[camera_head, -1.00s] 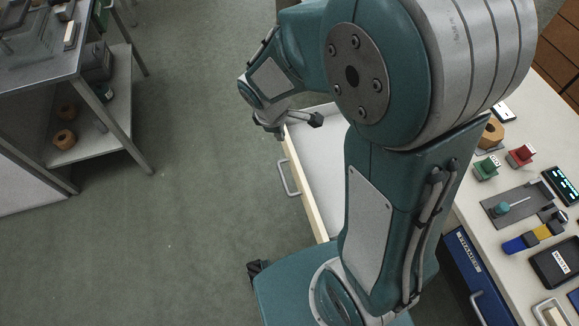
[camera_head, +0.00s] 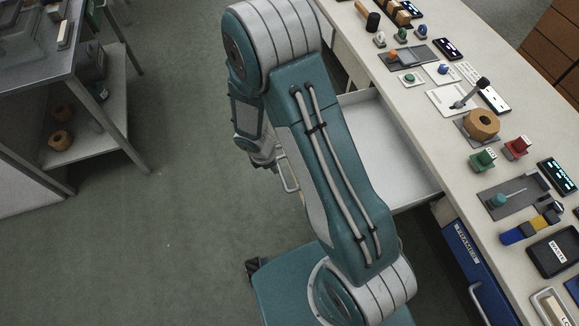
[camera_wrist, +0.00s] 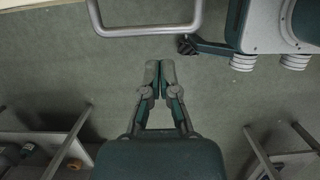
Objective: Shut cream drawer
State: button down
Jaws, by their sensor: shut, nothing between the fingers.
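The cream drawer (camera_head: 385,140) is pulled out from under the long bench, and its pale, empty-looking interior shows to the right of my arm. Its front is mostly hidden behind my arm in the head view. The metal bar handle (camera_head: 288,174) shows just left of my forearm, and it spans the top of the wrist view (camera_wrist: 146,30). A corner of the cream front (camera_wrist: 28,3) shows at the top left there. My gripper (camera_wrist: 159,68) is shut and empty, its fingertips together below the handle in the picture and apart from it. In the head view my wrist covers most of it.
The bench top (camera_head: 415,105) carries switches, a lever, a wooden hexagonal knob (camera_head: 481,124) and small displays. A blue drawer (camera_head: 465,255) sits nearer in the same bench. A grey table with a lower shelf (camera_head: 95,135) stands at left. Open green floor (camera_head: 185,220) lies between.

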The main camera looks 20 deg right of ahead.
aim_at(282, 179)
jog(key=x, duration=0.3)
jog(key=shift+f, duration=0.1)
jog(key=shift+d, duration=2.05)
